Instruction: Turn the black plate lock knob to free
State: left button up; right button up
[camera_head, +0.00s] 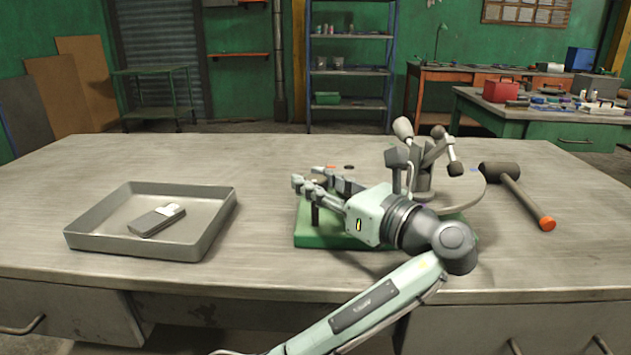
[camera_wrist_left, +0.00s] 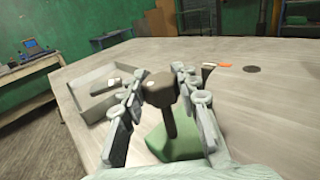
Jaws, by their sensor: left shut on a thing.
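The black plate lock knob (camera_wrist_left: 159,90) is a dark head on an upright stem over the green base plate (camera_head: 318,237), seen in the left wrist view. My left gripper (camera_wrist_left: 158,76) is shut on it, with a finger at each side of the head. In the head view my left gripper (camera_head: 322,186) points left over the plate's left part, and its fingers hide most of the knob. The grey column (camera_head: 422,178) with its arms and knobs stands behind my wrist. Markings showing the knob's lock or free position cannot be made out. My right gripper is not in view.
A grey tray (camera_head: 87,238) with a small grey and white device (camera_head: 157,219) in it stands at the left. A mallet (camera_head: 512,184) with an orange handle end lies at the right. A small dark disc (camera_head: 349,167) lies behind my gripper. The table between tray and plate is clear.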

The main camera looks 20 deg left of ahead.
pick_arm(q)
jog(key=shift+r, duration=0.1)
dwell(0.3)
jog(key=o, duration=1.2)
jog(key=v, duration=1.2)
